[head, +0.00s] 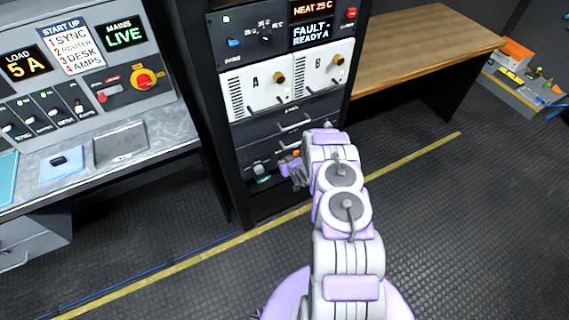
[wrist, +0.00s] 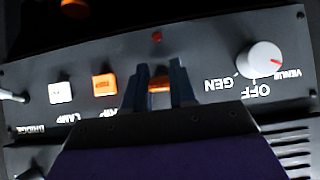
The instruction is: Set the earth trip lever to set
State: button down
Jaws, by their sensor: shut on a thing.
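In the wrist view my gripper (wrist: 160,84) has its two dark fingers closed about a small orange lever (wrist: 159,86) on a dark panel (wrist: 205,62). Only the lever's end shows between the fingers, and its label is hidden by my gripper, so I cannot read its position. In the head view my gripper (head: 290,168) is at the lower part of the rack, and my arm hides much of that panel.
Beside the lever are an orange square button (wrist: 103,84), a white square button (wrist: 60,92) and a white rotary knob (wrist: 265,58) marked VENUE, OFF and GEN. A red light (wrist: 156,37) is close by. A desk console (head: 130,150) stands left; a wooden bench (head: 430,45) stands right.

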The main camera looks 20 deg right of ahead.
jog(key=c, duration=0.9)
grip_release()
jog(key=p+v, duration=0.3)
jog(key=v, duration=1.4)
jog(key=shift+s, duration=0.1)
